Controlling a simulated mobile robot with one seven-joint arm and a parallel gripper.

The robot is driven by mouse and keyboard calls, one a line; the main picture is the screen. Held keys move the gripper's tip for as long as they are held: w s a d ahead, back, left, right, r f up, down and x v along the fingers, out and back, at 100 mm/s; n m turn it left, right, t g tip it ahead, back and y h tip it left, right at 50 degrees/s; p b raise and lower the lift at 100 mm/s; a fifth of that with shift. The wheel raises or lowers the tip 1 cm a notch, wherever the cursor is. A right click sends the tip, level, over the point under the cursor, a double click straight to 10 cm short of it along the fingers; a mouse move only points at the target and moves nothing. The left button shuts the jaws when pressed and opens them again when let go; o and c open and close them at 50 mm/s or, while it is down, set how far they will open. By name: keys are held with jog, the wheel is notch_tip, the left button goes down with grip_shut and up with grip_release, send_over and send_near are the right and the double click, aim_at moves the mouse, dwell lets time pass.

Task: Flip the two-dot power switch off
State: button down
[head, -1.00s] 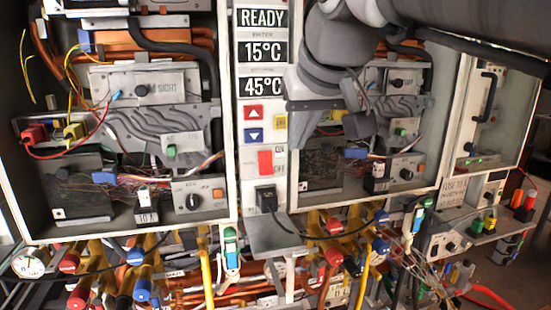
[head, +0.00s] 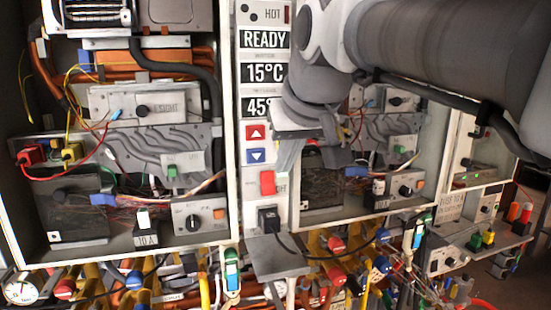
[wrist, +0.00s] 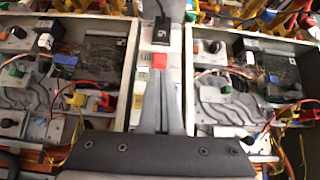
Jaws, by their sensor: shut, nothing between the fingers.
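The red power switch (head: 267,183) sits on the white centre panel (head: 247,205), below the red up and blue down buttons. Two dark dots show near the top of this panel, beside the HOT label. My gripper (head: 282,180) is shut and empty, just right of the switch in the head view, covering part of the labels beside it. In the wrist view the shut fingers (wrist: 160,78) point at the red switch (wrist: 158,62), with the tips very close to it. I cannot tell whether they touch, nor which way the switch is tilted.
A black plug (head: 268,220) with a cable sits below the switch, above a grey ledge (head: 275,258). Open heater cabinets with wires and knobs flank the panel. Coloured valves and pipes (head: 135,280) run below. My arm covers the upper right.

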aim_at(269, 191)
jog(key=x, duration=0.6)
jog(key=p+x, duration=0.1)
jog(key=x, duration=0.2)
jog(key=shift+w+a+r, duration=0.1)
jog(key=shift+w+a, duration=0.1)
jog(key=shift+w, duration=0.4)
jog(key=shift+w+a+f, duration=0.15)
jog(key=shift+w+f, duration=0.2)
jog(key=shift+w, duration=0.15)
jog(key=shift+f+b, duration=0.15)
jog(key=shift+b, duration=0.25)
jog(key=shift+f+t+b, duration=0.3)
jog(key=shift+b, duration=0.6)
jog(key=shift+w+b, duration=0.1)
jog(key=shift+b, duration=0.3)
jog(key=shift+r+p, duration=0.9)
jog(key=shift+r, duration=0.4)
